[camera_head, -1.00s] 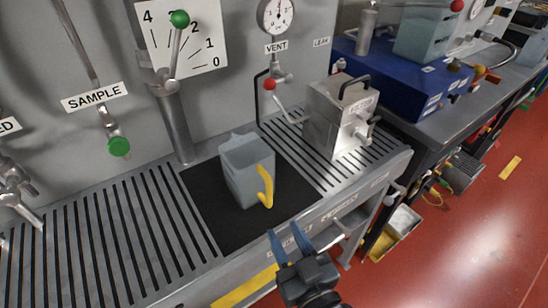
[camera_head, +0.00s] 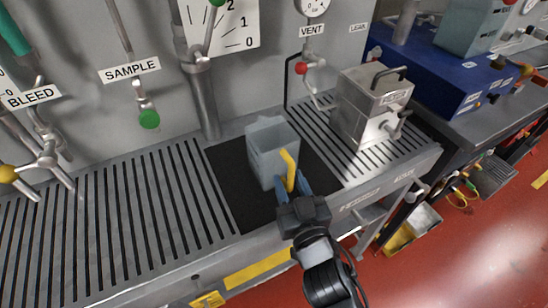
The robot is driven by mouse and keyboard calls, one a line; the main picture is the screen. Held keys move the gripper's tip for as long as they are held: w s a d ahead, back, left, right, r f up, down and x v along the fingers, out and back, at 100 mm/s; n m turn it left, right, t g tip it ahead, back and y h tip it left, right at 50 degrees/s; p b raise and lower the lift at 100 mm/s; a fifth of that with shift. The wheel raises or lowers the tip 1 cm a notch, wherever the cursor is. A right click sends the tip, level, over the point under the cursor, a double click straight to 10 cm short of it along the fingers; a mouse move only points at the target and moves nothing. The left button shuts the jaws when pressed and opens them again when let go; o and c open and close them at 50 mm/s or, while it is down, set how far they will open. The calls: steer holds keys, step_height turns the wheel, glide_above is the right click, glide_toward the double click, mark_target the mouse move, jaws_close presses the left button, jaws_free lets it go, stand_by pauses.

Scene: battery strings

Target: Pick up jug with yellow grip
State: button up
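The grey jug (camera_head: 266,152) stands upright on a black mat (camera_head: 229,180) set in the slatted bench top. Its yellow grip (camera_head: 289,168) faces the front right. My gripper (camera_head: 291,188) has come in from the front, with its blue fingers on either side of the lower part of the yellow grip. The fingers look apart, one left and one right of the grip. Whether they touch it I cannot tell. The jug still rests on the mat.
A metal box with a black handle (camera_head: 371,107) stands on the bench to the right of the jug. A grey panel with pipes, valves and a gauge (camera_head: 313,6) rises behind. The slatted bench top (camera_head: 110,225) on the left is clear.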

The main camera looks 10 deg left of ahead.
jaws_close()
stand_by(0.5)
